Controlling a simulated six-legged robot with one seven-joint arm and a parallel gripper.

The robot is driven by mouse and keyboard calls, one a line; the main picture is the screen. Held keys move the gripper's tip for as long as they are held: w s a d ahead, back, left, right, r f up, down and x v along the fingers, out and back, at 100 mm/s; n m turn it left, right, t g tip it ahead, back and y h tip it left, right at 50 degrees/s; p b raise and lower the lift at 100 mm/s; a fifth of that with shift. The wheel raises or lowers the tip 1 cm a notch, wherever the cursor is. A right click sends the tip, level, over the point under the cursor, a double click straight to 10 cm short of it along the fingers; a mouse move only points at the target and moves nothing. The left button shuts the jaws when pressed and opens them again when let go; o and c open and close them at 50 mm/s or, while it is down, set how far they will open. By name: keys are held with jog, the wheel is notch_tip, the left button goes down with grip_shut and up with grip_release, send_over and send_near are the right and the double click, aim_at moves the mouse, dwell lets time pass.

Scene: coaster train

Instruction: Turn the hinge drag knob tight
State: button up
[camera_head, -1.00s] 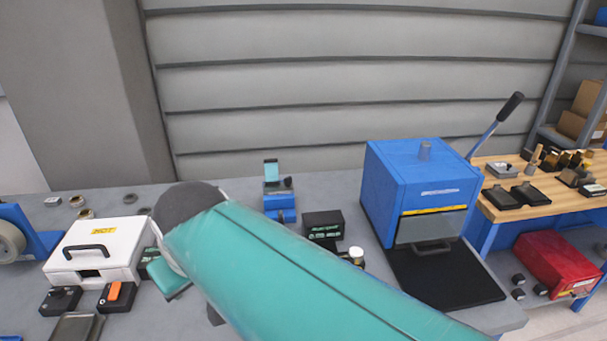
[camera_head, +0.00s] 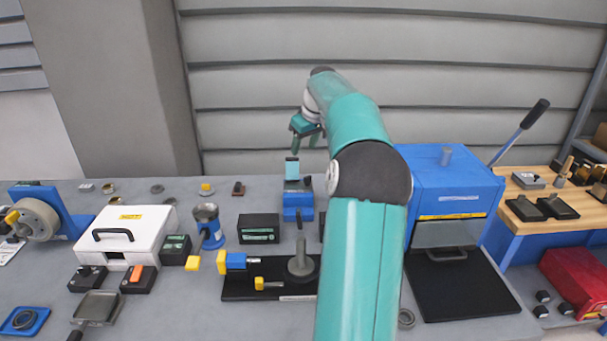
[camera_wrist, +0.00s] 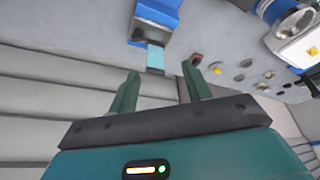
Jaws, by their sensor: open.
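A small blue stand (camera_head: 298,200) with an upright teal plate (camera_head: 292,168) is at the back middle of the grey bench. A small dark knob (camera_head: 307,181) is on its right side, next to my arm; I take it for the hinge drag knob. My gripper (camera_head: 306,146) is above and slightly behind the stand, fingers down, empty and apart from it. In the wrist view the open fingers (camera_wrist: 162,85) show with the teal plate (camera_wrist: 155,57) and blue stand (camera_wrist: 160,10) just beyond them.
A blue press (camera_head: 450,190) with a long lever stands to the right of my arm. A white case (camera_head: 125,228), a blue funnel-topped tool (camera_head: 209,226) and a black box (camera_head: 259,227) stand left. A black fixture board (camera_head: 240,288) lies in front. The grey wall is close behind.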

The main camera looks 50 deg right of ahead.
aim_at(308, 177)
jog(key=s+d+f, duration=0.2)
jog(key=d, duration=0.3)
jog(key=x, duration=1.2)
jog(key=shift+w+a+f, duration=0.25)
jog(key=shift+w+f, duration=0.1)
jog(key=shift+c, duration=0.4)
jog(key=c, duration=0.9)
jog(key=shift+m+h, duration=0.3)
jog(key=shift+m, duration=0.8)
jog(key=o, duration=1)
